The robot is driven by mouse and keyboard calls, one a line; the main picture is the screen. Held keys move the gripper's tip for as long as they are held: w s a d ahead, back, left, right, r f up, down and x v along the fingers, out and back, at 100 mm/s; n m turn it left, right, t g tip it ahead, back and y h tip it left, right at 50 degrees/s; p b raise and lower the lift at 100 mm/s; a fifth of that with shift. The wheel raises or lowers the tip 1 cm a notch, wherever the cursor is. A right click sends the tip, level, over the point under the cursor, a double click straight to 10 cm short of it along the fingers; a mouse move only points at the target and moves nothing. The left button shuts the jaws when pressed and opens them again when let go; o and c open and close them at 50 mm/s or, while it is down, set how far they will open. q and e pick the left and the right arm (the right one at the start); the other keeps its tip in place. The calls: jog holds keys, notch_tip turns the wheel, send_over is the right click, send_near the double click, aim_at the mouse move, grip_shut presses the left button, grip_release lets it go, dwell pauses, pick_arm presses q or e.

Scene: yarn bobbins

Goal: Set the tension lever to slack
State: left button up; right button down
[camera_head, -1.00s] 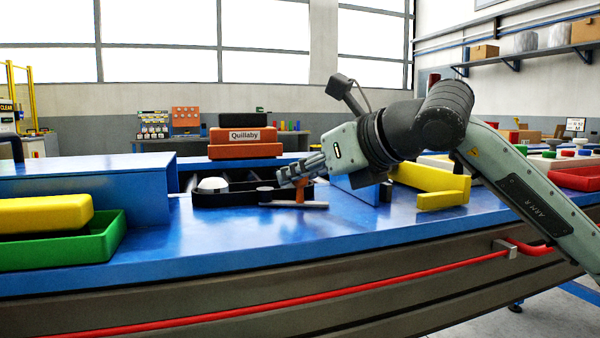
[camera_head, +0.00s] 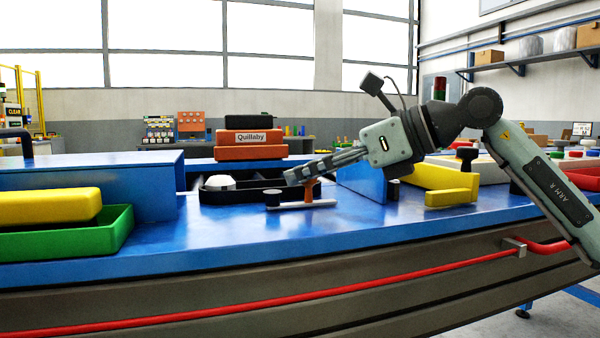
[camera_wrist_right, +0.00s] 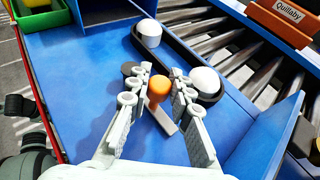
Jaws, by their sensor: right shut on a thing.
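The tension lever shows in the head view as a grey bar (camera_head: 300,205) with an upright orange knob (camera_head: 312,189) and a dark round post (camera_head: 272,198) at its left end. It lies on the blue bench top, in front of a black tray. My right gripper (camera_head: 292,176) reaches in from the right and is shut on the orange knob. In the right wrist view the knob (camera_wrist_right: 158,88) sits between the fingers (camera_wrist_right: 160,82), with the bar (camera_wrist_right: 164,120) running below it. My left gripper is not in view.
The black tray (camera_head: 235,197) behind the lever holds white bobbins (camera_head: 221,183). A blue upright plate (camera_head: 362,180) and a yellow block (camera_head: 450,197) stand to the right. A green bin (camera_head: 70,238) with a yellow block (camera_head: 45,205) stands at the left. The bench in front is clear.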

jog(key=c, duration=1.3)
grip_release()
jog(key=shift+c, duration=0.2)
jog(key=v, duration=1.2)
jog(key=shift+s, duration=0.15)
